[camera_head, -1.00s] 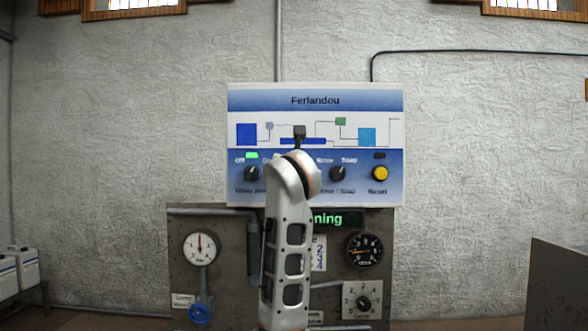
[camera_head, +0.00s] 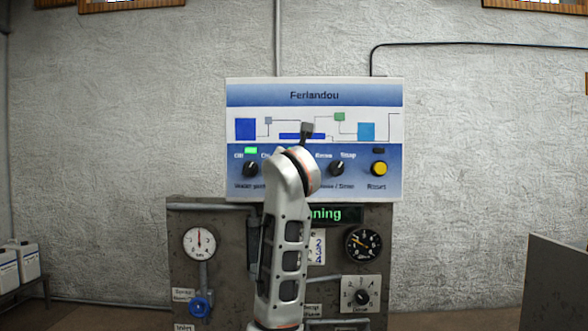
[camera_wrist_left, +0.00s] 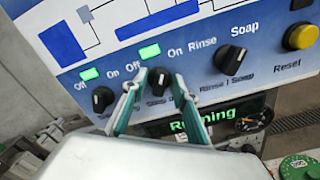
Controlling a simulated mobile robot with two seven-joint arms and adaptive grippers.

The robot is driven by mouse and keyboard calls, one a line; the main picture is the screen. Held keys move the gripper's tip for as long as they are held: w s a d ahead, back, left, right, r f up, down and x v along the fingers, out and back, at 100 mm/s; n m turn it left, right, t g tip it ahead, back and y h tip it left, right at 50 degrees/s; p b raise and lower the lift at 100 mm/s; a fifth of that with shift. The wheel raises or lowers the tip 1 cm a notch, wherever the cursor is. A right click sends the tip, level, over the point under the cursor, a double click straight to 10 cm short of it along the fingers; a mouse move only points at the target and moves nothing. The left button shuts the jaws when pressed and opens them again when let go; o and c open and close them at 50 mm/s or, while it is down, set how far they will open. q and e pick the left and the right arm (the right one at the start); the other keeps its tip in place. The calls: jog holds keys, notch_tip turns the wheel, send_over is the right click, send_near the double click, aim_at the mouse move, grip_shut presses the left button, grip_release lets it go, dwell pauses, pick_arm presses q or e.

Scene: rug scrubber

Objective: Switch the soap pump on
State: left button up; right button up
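The soap pump knob (camera_wrist_left: 158,81) is a black dial in the middle of the panel's knob row in the left wrist view, with "Off" and "On" above it. The green lamp (camera_wrist_left: 150,52) over it is lit. My left gripper (camera_wrist_left: 157,77) has its two teal fingers on either side of this knob, with narrow gaps that look open; contact is not clear. The fingers partly cover the label below, and the knob's pointer direction is hard to read. In the head view my arm hides this knob. My right gripper is not in view.
The water pump knob (camera_wrist_left: 103,98) with a lit lamp is to the left. The rinse/soap knob (camera_wrist_left: 229,59) and yellow reset button (camera_wrist_left: 300,37) are to the right. Below, a display (camera_head: 335,214) reads "Running", near gauges (camera_head: 363,244) and a blue valve (camera_head: 199,306).

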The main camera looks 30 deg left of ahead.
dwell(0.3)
pick_arm(q)
jog(key=v, duration=1.2)
jog(key=p+v, duration=0.2)
jog(key=v, duration=0.7)
jog(key=shift+f+p, duration=0.15)
jog(key=shift+p, duration=0.25)
jog(key=shift+a+f, duration=0.1)
